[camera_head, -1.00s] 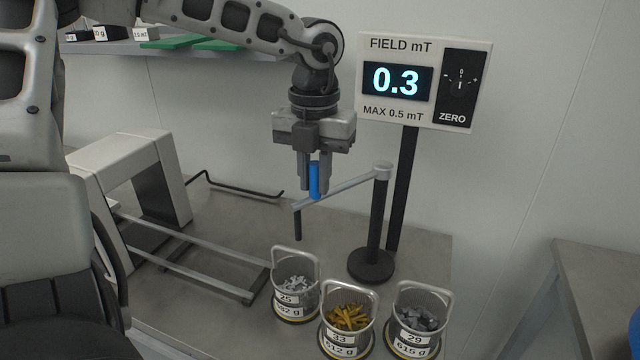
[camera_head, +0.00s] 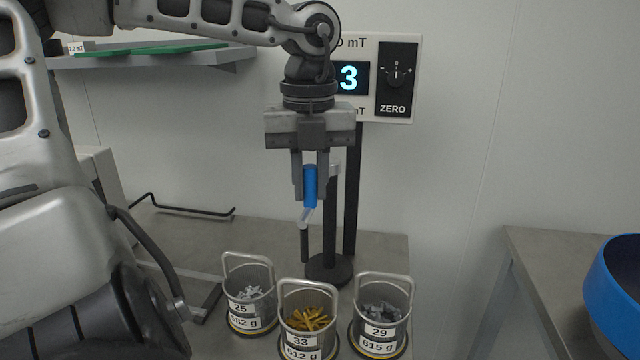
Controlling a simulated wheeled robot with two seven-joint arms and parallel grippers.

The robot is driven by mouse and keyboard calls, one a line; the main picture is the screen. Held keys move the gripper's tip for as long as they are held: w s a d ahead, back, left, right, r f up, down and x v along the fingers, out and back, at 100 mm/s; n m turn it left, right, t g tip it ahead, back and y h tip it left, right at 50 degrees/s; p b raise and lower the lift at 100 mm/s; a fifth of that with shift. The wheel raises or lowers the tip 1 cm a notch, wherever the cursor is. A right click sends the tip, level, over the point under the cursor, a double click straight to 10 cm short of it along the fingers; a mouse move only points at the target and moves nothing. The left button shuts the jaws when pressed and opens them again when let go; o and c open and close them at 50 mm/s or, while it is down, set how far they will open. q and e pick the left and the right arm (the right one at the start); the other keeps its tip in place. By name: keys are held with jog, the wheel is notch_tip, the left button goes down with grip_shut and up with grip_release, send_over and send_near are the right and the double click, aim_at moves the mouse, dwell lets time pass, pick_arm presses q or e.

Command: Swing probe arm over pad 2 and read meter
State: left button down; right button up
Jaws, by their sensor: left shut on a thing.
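My left gripper (camera_head: 309,194) points down and is shut on the blue grip (camera_head: 310,180) of the probe arm (camera_head: 305,217). The arm pivots on a black post (camera_head: 330,225) and looks foreshortened, pointing towards me. Its dark probe (camera_head: 304,246) hangs down in the picture just above the middle basket (camera_head: 308,322), which holds yellow pieces and is labelled 33. Whether it is over that basket or behind it, I cannot tell. The field meter (camera_head: 352,78) is partly hidden by my left arm; only a "3" shows on its display. My right gripper is not in view.
The left basket (camera_head: 249,292), labelled 25, holds pale pieces; the right basket (camera_head: 382,313), labelled 29, holds grey ones. All stand on round yellow-rimmed bases on the grey table (camera_head: 385,247). A blue round container (camera_head: 612,292) stands at far right. A shelf (camera_head: 150,58) is at upper left.

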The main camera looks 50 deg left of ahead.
pick_arm(q)
jog(key=shift+w, duration=0.1)
jog(key=c, duration=1.3)
grip_release()
notch_tip(320, 180, up, 16)
jog(key=shift+d+r+p, duration=0.1)
jog(key=shift+p, duration=0.6)
